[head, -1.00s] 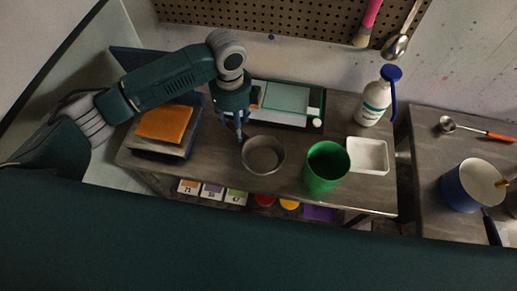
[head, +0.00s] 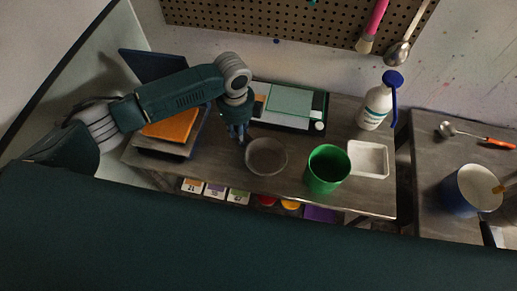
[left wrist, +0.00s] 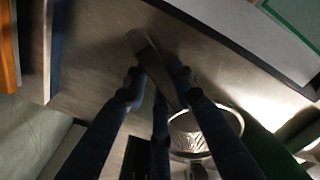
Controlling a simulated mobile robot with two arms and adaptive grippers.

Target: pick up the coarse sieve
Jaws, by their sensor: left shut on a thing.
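The coarse sieve (head: 267,157) is a round grey metal bowl near the middle of the workbench, left of a green cup (head: 327,169). In the left wrist view its round rim and mesh (left wrist: 206,133) show at lower right, with a flat handle (left wrist: 150,65) running up and left between the fingers. My left gripper (head: 242,138) is at the sieve's left side and is shut on the handle; its fingers (left wrist: 158,85) flank it in the left wrist view. Whether the sieve touches the bench is hard to tell. My right gripper is not in view.
An orange block (head: 172,127) lies left on a dark stand. A green-topped tray (head: 289,103) is behind the sieve. A white dish (head: 368,160) and a white bottle (head: 376,106) stand right. A second table (head: 440,150) holds a blue pot (head: 470,190).

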